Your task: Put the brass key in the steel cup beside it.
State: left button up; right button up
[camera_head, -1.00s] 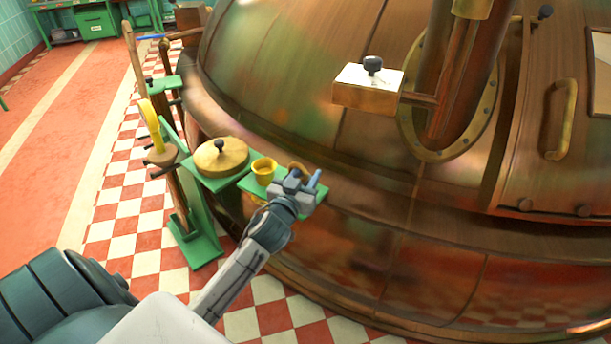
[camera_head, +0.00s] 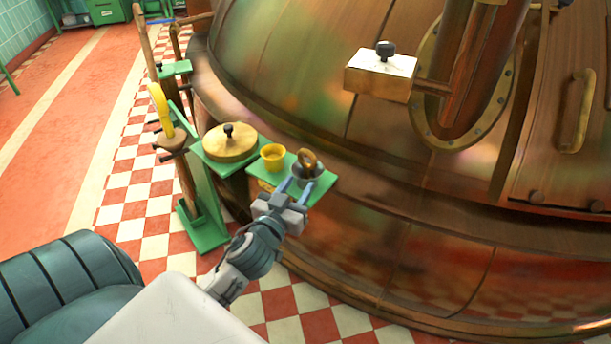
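The steel cup (camera_head: 311,177) is a small grey cup on the green shelf at the kettle's side. The brass key (camera_head: 307,157) stands in it, with its ring-shaped head showing above the rim. The key's lower part is hidden inside the cup. My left gripper (camera_head: 296,185) is just in front of the steel cup on the near side. Its two blue fingers are spread apart with nothing visible between them. I cannot tell whether a fingertip touches the cup. My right gripper is not in view.
A yellow cup (camera_head: 272,158) stands left of the steel cup on the green shelf (camera_head: 326,184). A round brass lid with a black knob (camera_head: 229,142) lies farther left. The large copper kettle (camera_head: 420,200) curves close behind and right of the shelf. Checkered floor lies below.

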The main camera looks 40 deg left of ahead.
pick_arm(q)
jog(key=s+d+f+m+g+h, duration=0.2)
jog(key=s+d+f, duration=0.4)
jog(key=s+d, duration=0.4)
jog(key=s+g+h, duration=0.1)
jog(key=h, duration=0.1)
jog(key=shift+s+f+h, duration=0.3)
jog(key=shift+f+h, duration=0.1)
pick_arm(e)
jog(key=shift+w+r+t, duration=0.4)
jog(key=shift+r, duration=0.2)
pick_arm(q)
jog(key=shift+d, duration=0.1)
